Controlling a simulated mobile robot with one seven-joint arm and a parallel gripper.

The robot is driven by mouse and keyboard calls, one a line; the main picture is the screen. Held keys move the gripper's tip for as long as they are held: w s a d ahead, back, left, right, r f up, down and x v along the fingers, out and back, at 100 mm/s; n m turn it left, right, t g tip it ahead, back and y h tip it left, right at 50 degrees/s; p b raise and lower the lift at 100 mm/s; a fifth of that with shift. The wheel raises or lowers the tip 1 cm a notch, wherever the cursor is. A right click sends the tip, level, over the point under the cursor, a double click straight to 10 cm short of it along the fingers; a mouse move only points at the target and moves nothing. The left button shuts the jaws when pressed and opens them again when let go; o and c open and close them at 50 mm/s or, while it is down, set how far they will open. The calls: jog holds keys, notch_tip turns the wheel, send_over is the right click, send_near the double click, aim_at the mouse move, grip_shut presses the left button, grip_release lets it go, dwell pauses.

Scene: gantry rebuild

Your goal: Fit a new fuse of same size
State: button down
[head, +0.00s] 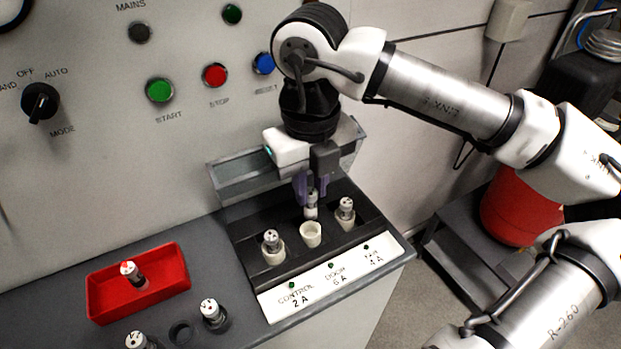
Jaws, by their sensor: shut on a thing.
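My gripper (311,194) is shut on a pale, dark-marked fuse (311,208), held roughly upright. The fuse appears just above or behind the empty white middle socket (311,236); the exact gap cannot be told. The label strip (330,275) in front reads CONTROL 2 A, DOOR 6 A and a third label, 4 A. A fuse (272,244) stands in the left socket and another (346,211) in the right one. Markings on the held fuse are too small to read.
Two spare fuses (212,312) (138,341) stand at the front of the grey bench, with an empty round holder (181,333) between them. A raised clear cover (240,178) stands behind the sockets. The control panel (110,150) rises behind, with buttons and a mode knob.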

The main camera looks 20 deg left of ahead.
aim_at(311, 212)
jog(key=shift+f+b, duration=1.4)
jog(key=shift+f, duration=1.25)
jog(key=shift+b, duration=0.55)
jog(key=shift+f+b, duration=0.6)
jog(key=shift+b, duration=0.05)
jog(key=c, duration=1.6)
grip_release()
jog(key=shift+r, duration=0.1)
jog(key=shift+r+p, duration=3.4)
jog(key=shift+r, duration=2.05)
